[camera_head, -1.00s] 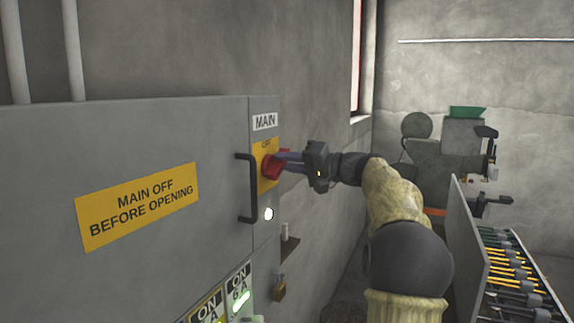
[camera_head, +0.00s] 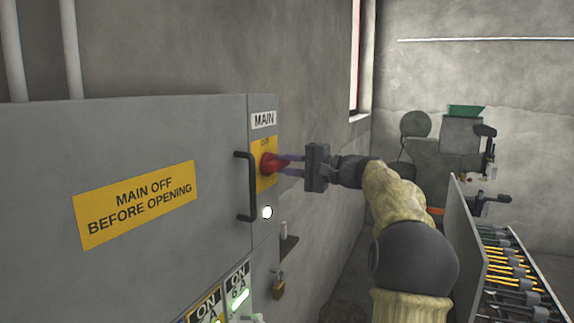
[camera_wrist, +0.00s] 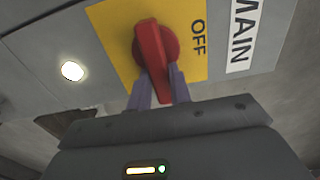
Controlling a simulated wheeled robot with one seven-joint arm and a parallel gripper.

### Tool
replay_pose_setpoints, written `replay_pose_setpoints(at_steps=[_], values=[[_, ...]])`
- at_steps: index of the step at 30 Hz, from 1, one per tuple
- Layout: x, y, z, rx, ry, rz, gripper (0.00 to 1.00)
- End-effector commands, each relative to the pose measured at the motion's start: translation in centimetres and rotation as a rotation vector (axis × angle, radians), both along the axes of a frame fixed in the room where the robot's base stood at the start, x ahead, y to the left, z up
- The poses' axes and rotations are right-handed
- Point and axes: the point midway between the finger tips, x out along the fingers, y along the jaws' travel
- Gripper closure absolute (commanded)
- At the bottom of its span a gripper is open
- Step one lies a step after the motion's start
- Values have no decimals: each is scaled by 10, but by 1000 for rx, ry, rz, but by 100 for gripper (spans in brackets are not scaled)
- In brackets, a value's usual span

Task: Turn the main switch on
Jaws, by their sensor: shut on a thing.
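The main switch (camera_head: 268,164) is a red rotary knob on a yellow plate below the MAIN label of the grey cabinet. In the wrist view the red knob's handle (camera_wrist: 153,50) runs roughly up and down the picture, with the word OFF beside it on the right. My gripper (camera_head: 286,165) reaches in from the right. Its two purple fingers (camera_wrist: 158,88) lie on either side of the handle and are shut on it. Part of the handle is hidden between the fingers.
A black door handle (camera_head: 241,187) stands just left of the switch, near a lit white lamp (camera_head: 267,212). A padlock (camera_head: 278,288) hangs lower down. A tool rack (camera_head: 515,275) stands to the right, with a grey machine (camera_head: 440,155) behind.

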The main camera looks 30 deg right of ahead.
Motion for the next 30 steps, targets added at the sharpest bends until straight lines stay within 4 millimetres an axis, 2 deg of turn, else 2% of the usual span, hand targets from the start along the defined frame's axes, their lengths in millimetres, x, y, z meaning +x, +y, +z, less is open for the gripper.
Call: replay_pose_setpoints(at_steps=[7, 8, 10, 11, 22, 26, 30], values=[[0, -1, 0, 2, 0, -2, 100], [0, -1, 0, 2, 0, -2, 74], [0, -1, 0, 1, 0, -2, 60], [0, -1, 0, 1, 0, -2, 58], [-3, -4, -1, 0, 0, -2, 58], [-14, -12, -2, -1, -1, -3, 58], [-34, -28, -3, -2, -1, -5, 58]])
